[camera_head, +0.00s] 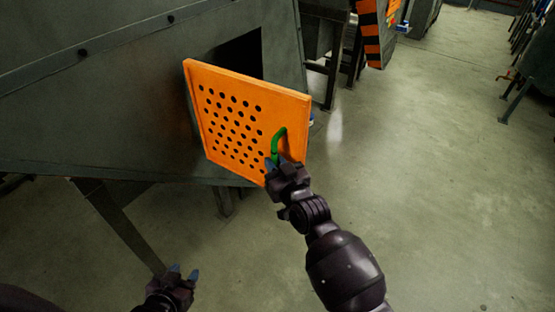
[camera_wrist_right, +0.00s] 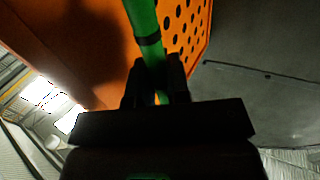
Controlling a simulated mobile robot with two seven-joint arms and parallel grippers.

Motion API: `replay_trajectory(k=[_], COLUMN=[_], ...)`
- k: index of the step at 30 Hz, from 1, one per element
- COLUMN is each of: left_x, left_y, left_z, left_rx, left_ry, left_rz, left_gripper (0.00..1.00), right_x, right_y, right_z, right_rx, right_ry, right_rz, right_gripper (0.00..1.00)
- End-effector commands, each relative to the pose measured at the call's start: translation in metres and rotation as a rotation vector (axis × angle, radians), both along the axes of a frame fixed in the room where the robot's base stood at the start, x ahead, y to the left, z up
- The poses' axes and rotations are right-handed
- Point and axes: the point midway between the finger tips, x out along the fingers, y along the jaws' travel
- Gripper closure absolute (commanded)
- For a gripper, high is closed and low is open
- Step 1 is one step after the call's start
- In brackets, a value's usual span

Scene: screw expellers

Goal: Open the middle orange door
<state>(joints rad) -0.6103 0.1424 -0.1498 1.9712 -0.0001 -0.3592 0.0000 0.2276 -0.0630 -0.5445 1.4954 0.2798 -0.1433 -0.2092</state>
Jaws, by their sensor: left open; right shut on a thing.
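The orange door (camera_head: 232,110), a flat panel with rows of round holes, stands swung out from the dark grey machine, with a dark opening behind its top edge. A green handle (camera_head: 279,142) is fixed near its right side. My right gripper (camera_head: 274,165) is shut on the lower part of the handle. The right wrist view shows the green handle (camera_wrist_right: 145,22) running down between the fingers (camera_wrist_right: 158,75), with the orange door (camera_wrist_right: 70,45) behind. My left gripper (camera_head: 183,272) is open and empty, low at the bottom left, well apart from the door.
The grey machine body (camera_head: 100,100) fills the left side, with a support leg (camera_head: 118,222) below it. Another machine with an orange-and-black striped panel (camera_head: 374,35) stands at the back. The concrete floor (camera_head: 430,160) to the right is clear.

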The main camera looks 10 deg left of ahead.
Motion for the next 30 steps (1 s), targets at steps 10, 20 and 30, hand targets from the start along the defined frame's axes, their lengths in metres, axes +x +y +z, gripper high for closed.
replay_trajectory(k=[10,20,30], left_x=[-0.0019,-0.0019,-0.0014], left_y=[0.0001,-0.0004,-0.0005], left_z=[-0.0007,-0.0008,0.0005], left_rx=[-0.001,-0.001,-0.002], left_ry=[0.007,0.007,0.004], left_rz=[0.001,0.002,0.001], left_gripper=[0.57,0.57,0.57], right_x=[-0.0023,-0.0024,-0.0025], right_y=[0.0035,0.0036,0.003], right_z=[0.0035,0.0033,0.0013], right_rx=[0.002,0.002,0.0], right_ry=[-0.009,-0.009,-0.004], right_rz=[-0.004,-0.004,-0.004], right_gripper=[1.0,1.0,0.59])
